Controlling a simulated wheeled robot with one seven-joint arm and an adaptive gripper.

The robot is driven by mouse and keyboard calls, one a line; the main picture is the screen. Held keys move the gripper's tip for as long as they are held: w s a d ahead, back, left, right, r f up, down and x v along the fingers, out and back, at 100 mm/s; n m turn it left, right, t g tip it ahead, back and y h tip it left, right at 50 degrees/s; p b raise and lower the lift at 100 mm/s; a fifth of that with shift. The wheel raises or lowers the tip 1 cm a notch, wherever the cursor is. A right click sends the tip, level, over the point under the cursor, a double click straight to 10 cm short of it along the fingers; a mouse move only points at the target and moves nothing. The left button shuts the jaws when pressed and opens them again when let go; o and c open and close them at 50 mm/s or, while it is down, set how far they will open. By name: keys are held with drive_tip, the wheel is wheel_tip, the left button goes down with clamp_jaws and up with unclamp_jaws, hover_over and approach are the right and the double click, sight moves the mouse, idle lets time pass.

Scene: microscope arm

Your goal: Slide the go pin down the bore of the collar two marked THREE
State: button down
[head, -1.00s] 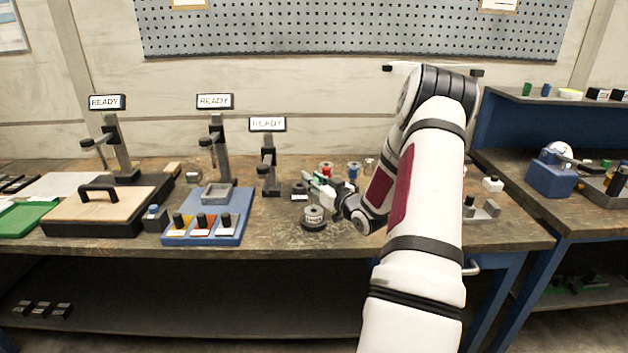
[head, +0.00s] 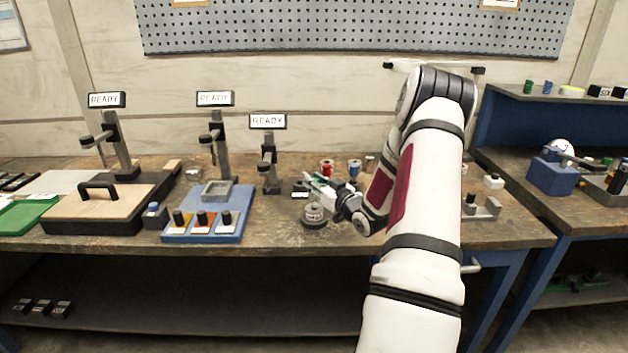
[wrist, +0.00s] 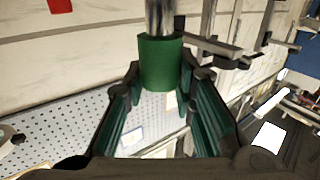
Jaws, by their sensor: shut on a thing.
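My gripper (wrist: 160,100) is shut on the go pin, whose green handle (wrist: 160,63) sits between the fingertips in the wrist view. The pin's bright metal shaft (wrist: 160,15) runs out of the top of that view, so its end is hidden. In the head view my gripper (head: 318,186) is just above and behind a round grey collar (head: 314,212) on a dark base. A label on the collar's front is too small to read surely. The pin appears apart from this collar, and its bore is not clearly seen.
A small dark part (head: 299,191) lies left of my gripper. Red (head: 326,168) and blue (head: 354,168) spools stand behind it. A stand with a READY sign (head: 267,121) and a blue tray (head: 208,230) with knobs are to the left. Bench right of the tray's front is clear.

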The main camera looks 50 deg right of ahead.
drive_tip(key=shift+f+b, duration=1.05)
drive_tip(key=shift+f, duration=1.1)
drive_tip(key=c, duration=1.2)
unclamp_jaws()
drive_tip(key=shift+c, duration=0.2)
drive_tip(key=shift+s, duration=0.15)
drive_tip(key=v, duration=1.1)
drive_tip(key=shift+s, duration=0.35)
drive_tip(key=shift+w+a+r, duration=0.1)
drive_tip(key=shift+a, duration=0.05)
